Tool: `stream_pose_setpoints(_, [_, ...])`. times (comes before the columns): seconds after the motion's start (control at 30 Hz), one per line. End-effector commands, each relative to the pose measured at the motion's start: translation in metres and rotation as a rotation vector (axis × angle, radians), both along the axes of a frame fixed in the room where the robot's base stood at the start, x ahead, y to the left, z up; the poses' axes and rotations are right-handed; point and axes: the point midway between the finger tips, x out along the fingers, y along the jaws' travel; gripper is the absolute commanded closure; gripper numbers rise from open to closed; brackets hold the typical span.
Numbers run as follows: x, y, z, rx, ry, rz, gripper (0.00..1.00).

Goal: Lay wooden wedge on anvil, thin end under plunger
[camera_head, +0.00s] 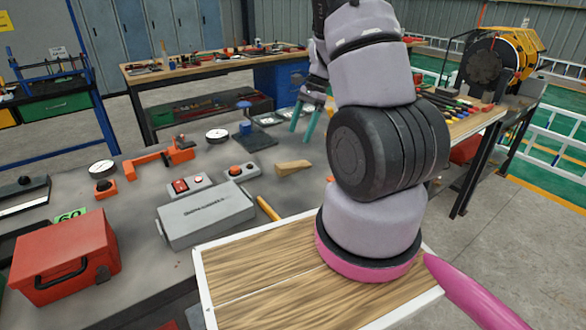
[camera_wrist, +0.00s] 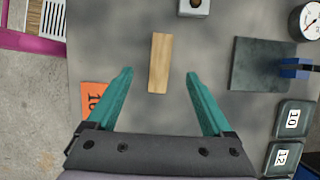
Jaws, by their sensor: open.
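The wooden wedge (camera_head: 293,166) lies on the grey bench top, and in the wrist view the wedge (camera_wrist: 159,62) shows ahead of and between my fingertips. My gripper (camera_head: 305,128) has teal fingers; it is open and empty above the bench, behind the wedge in the head view. In the wrist view my gripper (camera_wrist: 158,75) has its fingers spread on either side of the wedge, not touching it. A dark square plate (camera_head: 260,140) with a blue post (camera_head: 245,124) stands left of the wedge; the plate (camera_wrist: 255,62) is right of it in the wrist view. I cannot make out a plunger.
A dial gauge (camera_head: 217,135) is beside the plate. A button box (camera_head: 241,172), a grey case (camera_head: 206,214) and an orange clamp-like tool (camera_head: 155,160) lie nearby. Numbered dark boxes (camera_wrist: 292,120) are at the wrist view's right.

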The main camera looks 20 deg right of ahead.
Motion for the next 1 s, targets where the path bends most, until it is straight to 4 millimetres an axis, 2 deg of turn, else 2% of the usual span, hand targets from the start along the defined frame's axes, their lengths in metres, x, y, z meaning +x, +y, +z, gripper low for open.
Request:
stream_pose_setpoints(0.13, [-0.001, 0.000, -0.016, -0.002, 0.017, -0.016, 0.15])
stream_pose_setpoints(0.4, [-0.003, 0.016, -0.053, 0.000, 0.017, -0.014, 0.15])
stream_pose_setpoints(0.57, [-0.003, 0.021, -0.062, -0.002, 0.015, -0.014, 0.15])
stream_pose_setpoints(0.9, [-0.002, 0.041, -0.102, -0.001, 0.016, -0.014, 0.15])
stream_pose_setpoints(1.0, [-0.002, 0.043, -0.106, -0.001, 0.014, -0.014, 0.15])
